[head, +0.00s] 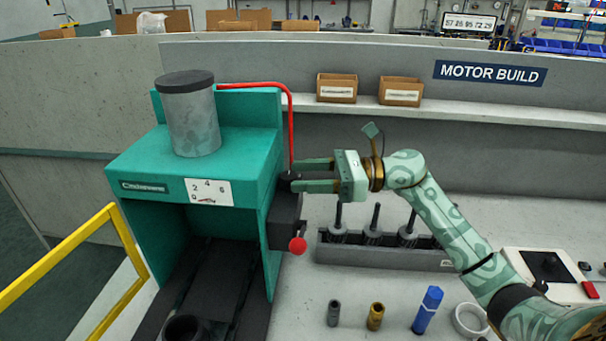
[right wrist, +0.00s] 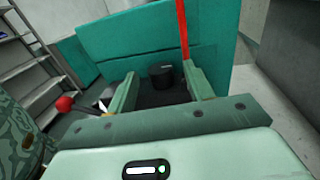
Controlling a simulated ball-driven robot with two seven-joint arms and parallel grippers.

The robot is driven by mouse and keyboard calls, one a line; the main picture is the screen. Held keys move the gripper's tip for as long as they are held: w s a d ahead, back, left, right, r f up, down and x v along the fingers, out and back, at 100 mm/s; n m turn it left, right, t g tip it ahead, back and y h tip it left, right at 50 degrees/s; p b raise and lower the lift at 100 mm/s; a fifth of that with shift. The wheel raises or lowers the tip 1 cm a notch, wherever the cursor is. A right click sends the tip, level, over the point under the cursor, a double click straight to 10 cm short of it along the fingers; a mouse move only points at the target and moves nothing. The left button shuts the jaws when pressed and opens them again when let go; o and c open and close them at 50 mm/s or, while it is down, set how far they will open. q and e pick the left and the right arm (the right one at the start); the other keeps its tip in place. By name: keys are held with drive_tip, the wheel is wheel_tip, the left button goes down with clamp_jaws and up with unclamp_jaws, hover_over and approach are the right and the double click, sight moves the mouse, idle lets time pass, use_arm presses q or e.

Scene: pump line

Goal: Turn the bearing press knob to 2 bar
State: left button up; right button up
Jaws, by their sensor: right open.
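The teal bearing press (head: 190,170) stands at the left with a grey cylinder on top. Its white gauge plate (head: 208,192) carries 0, 2, 4 and 6; a small dark needle lies low, near the 0, too small to read exactly. The black knob (head: 286,178) sits on the dark box at the press's right side. My right gripper (head: 300,175) is open, its fingers reaching left toward the knob. In the right wrist view the knob (right wrist: 161,76) shows between the two open fingers (right wrist: 161,85), with gaps on both sides. My left gripper is not in view.
A red pipe (head: 290,120) runs down close to the knob. A red ball handle (head: 297,245) sticks out below it. A grey rack (head: 385,252) with dark-stemmed parts stands right of the press. Small cylinders and a blue part (head: 428,310) stand in front. A yellow rail (head: 60,255) crosses at left.

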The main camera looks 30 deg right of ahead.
drive_tip(key=shift+w+a, duration=0.2)
drive_tip(key=shift+a, duration=0.15)
